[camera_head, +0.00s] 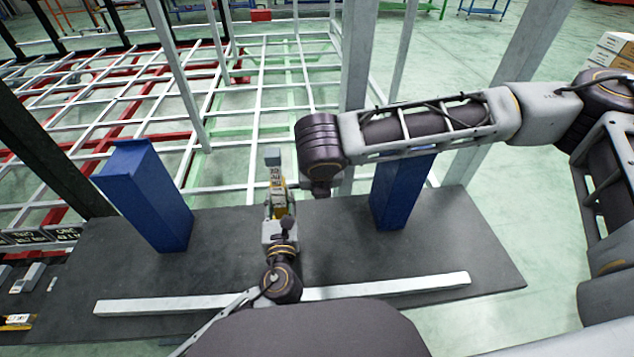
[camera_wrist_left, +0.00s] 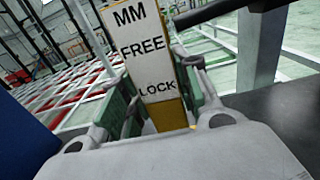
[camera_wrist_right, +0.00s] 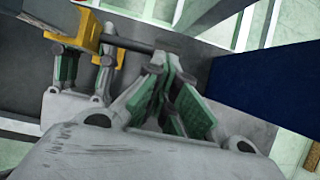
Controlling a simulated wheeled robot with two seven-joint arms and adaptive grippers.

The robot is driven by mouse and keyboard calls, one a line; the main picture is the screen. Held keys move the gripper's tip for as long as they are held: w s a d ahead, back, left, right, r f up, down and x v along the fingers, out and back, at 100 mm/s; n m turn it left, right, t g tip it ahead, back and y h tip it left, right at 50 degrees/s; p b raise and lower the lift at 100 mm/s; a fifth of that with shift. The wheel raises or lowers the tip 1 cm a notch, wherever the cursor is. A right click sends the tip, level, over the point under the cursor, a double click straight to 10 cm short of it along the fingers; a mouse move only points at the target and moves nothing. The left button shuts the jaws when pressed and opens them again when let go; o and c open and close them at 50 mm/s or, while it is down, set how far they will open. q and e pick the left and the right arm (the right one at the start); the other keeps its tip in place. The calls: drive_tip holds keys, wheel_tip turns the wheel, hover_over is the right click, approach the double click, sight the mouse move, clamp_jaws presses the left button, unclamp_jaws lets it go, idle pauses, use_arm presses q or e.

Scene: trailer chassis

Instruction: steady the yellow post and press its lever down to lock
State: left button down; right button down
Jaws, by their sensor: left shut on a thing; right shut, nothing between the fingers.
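The yellow post (camera_head: 278,198) stands upright near the middle of the dark table. Its white face reads "MM", "FREE" and "LOCK" in the left wrist view (camera_wrist_left: 150,50). My left gripper (camera_head: 281,218) is shut on the post, with one green-padded finger on each side. The lever, a dark rod (camera_wrist_right: 140,42), sticks out sideways from the post's yellow part (camera_wrist_right: 90,27) toward my right gripper. My right gripper (camera_wrist_right: 172,75) is shut and empty beside the post, close to the rod's end. I cannot tell whether it touches the rod. In the head view my right wrist hides most of it.
Two blue blocks (camera_head: 147,195) (camera_head: 398,190) stand on the dark table (camera_head: 440,240), left and right of the post. A long pale bar (camera_head: 400,287) lies along the front. Behind is a white-and-red frame grid (camera_head: 130,110) with upright posts. Small parts lie at far left.

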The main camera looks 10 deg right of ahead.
drive_tip(key=f+y, duration=0.1)
drive_tip(key=y, duration=0.1)
drive_tip(key=f+m+y, duration=0.1)
drive_tip(key=f+y, duration=0.2)
drive_tip(key=y, duration=0.1)
drive_tip(key=shift+d+f+m, duration=0.3)
drive_tip(key=shift+d+f, duration=0.05)
drive_tip(key=shift+f, duration=0.05)
idle(0.4)
drive_tip(key=shift+a+r, duration=0.15)
drive_tip(key=shift+a, duration=0.2)
drive_tip(key=shift+a+r, duration=0.15)
drive_tip(key=shift+a, duration=0.25)
drive_tip(key=shift+r, duration=0.1)
idle(0.4)
drive_tip(key=v, duration=0.7)
drive_tip(key=shift+s+d, duration=0.15)
drive_tip(key=shift+d, duration=0.05)
idle(0.5)
